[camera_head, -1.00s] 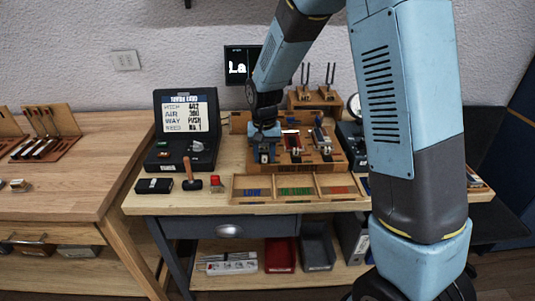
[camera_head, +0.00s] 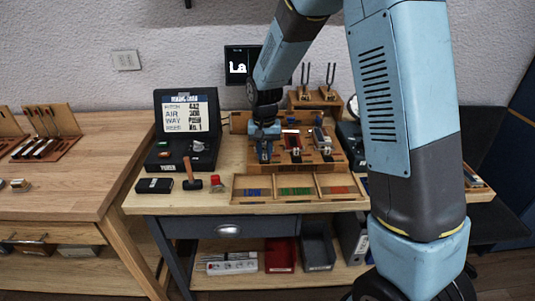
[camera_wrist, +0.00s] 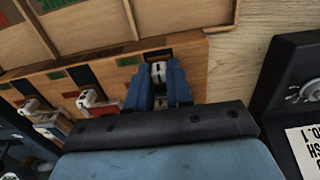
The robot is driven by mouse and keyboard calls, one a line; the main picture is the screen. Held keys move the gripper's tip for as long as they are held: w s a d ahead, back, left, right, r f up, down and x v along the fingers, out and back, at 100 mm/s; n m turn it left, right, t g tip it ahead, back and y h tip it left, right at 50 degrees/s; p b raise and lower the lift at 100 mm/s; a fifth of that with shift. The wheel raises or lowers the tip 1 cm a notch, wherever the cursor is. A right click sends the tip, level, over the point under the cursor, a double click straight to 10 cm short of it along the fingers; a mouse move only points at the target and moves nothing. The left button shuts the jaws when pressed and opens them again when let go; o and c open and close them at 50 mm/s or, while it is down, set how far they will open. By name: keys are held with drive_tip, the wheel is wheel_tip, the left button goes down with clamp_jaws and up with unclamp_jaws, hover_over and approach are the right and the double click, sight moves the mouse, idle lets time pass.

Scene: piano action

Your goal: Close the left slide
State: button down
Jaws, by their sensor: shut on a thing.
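The wooden slide block (camera_head: 310,167) stands on the workbench, with slides in a row. My gripper (camera_head: 265,156) is over its left end in the head view. In the wrist view, my gripper (camera_wrist: 160,74) is shut on the pale knob of the left slide (camera_wrist: 158,69), with a blue finger on each side. The middle slide's pale knob (camera_wrist: 90,98) and the right slide's knob (camera_wrist: 30,106) stand apart from it. Most of the left slide's body is hidden by my gripper, so I cannot tell how far in it sits.
A wooden tray (camera_head: 240,188) with coloured compartments lies in front of the block. A black case (camera_head: 165,158) with a display stands at left, near a hammer (camera_head: 191,175) and a red piece (camera_head: 215,180). Tuning forks (camera_head: 318,92) stand behind.

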drive_tip(key=shift+w+r, duration=0.1)
drive_tip(key=shift+w, duration=1.25)
drive_tip(key=c, duration=1)
unclamp_jaws()
wheel_tip(320, 180, up, 14)
drive_tip(key=shift+f, duration=0.2)
